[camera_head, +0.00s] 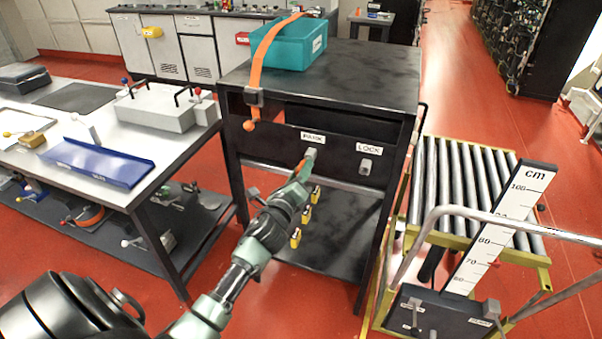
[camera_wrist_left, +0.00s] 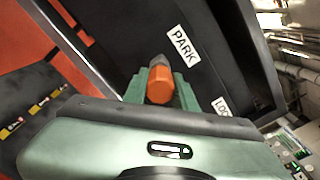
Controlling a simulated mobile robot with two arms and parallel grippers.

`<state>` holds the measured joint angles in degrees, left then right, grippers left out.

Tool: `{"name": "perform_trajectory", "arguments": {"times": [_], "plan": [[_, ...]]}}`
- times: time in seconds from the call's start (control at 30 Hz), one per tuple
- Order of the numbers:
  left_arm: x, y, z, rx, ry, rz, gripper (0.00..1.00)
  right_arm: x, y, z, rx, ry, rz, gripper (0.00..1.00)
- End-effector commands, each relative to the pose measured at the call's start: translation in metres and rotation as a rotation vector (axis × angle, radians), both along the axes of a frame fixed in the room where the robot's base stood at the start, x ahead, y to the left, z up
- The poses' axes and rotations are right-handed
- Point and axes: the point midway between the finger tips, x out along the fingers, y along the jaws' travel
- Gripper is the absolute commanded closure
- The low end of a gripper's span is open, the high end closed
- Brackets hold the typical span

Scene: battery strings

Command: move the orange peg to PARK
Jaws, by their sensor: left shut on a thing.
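The orange peg (camera_wrist_left: 160,86) is between the green fingers of my left gripper (camera_wrist_left: 160,98), which is shut on it. The grey PARK socket (camera_wrist_left: 158,61) is directly beyond the peg's far end, beside the PARK label (camera_wrist_left: 184,46). I cannot tell whether the peg's tip is inside it. In the head view my left gripper (camera_head: 301,175) is at the cabinet front, just below the PARK socket (camera_head: 310,153) and the PARK label (camera_head: 312,137). The LOCK socket (camera_head: 365,167) is to the right, empty, under its LOCK label (camera_head: 368,149). My right gripper is not in view.
A teal bin (camera_head: 290,46) stands on the dark cabinet top (camera_head: 350,75), with an orange strap (camera_head: 257,70) hanging over the front edge left of PARK. Yellow-tagged items (camera_head: 306,213) are below. A roller cart with a cm scale (camera_head: 492,235) stands right; a workbench (camera_head: 80,190) stands left.

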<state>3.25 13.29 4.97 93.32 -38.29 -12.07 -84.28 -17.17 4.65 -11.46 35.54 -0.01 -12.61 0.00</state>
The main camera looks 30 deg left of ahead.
Motion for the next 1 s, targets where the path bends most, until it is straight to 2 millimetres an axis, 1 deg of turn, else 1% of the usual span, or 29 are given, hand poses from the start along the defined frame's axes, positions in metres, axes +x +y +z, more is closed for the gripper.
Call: {"name": "perform_trajectory", "arguments": {"times": [0.87, 0.9, 0.97, 1.0], "plan": [[0.022, 0.005, 0.001, 0.001, -0.001, 0.0, 1.0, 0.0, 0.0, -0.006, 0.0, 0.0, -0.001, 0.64], [0.021, 0.005, 0.001, 0.001, -0.001, 0.0, 0.65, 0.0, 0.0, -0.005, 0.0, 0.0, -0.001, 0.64], [0.021, 0.005, 0.001, 0.001, -0.001, 0.0, 0.48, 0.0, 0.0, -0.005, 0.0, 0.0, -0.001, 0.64], [0.021, 0.005, 0.001, 0.001, -0.001, 0.0, 0.48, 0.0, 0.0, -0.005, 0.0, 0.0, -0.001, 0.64]]}}
